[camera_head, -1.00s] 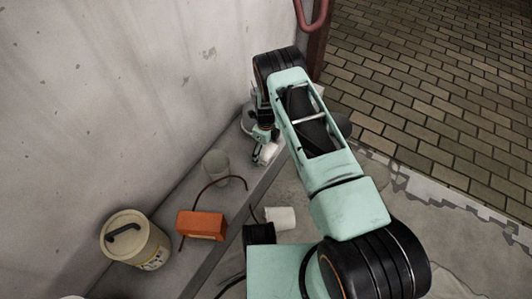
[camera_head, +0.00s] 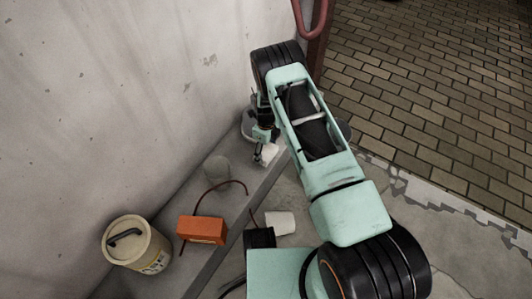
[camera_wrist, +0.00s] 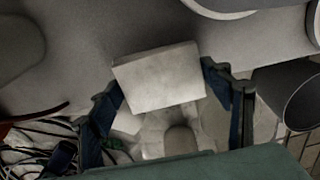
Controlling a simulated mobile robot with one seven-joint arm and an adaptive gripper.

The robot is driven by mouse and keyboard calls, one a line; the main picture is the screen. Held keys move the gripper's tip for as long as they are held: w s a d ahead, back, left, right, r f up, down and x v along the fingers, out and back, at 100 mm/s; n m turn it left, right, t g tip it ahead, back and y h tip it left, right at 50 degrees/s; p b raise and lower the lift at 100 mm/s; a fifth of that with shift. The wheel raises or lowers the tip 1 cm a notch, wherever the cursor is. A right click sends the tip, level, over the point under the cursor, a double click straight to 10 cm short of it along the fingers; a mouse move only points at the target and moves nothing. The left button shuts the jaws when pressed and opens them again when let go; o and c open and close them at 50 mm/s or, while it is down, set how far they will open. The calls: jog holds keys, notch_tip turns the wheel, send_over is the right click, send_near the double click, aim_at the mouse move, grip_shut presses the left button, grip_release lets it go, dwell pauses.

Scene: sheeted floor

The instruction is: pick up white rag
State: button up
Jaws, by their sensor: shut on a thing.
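The white rag (camera_wrist: 160,78) looks like a folded pale block between my gripper's two dark blue fingers in the wrist view. It also shows as a small white patch (camera_head: 268,154) at the fingertips in the head view. My gripper (camera_wrist: 163,84) is shut on the rag. In the head view my gripper (camera_head: 261,146) is above the grey ledge beside the wall, partly behind my arm. I cannot tell from these views how far the rag is from the ledge.
A grey cup-like object (camera_head: 216,168), an orange box (camera_head: 202,230) and a cream bucket (camera_head: 138,245) stand along the ledge. The concrete wall (camera_head: 150,100) is close at left. Brick paving (camera_head: 440,90) lies open at right.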

jog(key=s+d+r+p, duration=0.3)
jog(key=s+r+p, duration=0.2)
jog(key=s+r, duration=0.4)
jog(key=shift+s+d+r+p, duration=0.25)
jog(key=shift+s+p, duration=0.1)
jog(key=shift+s, duration=1.95)
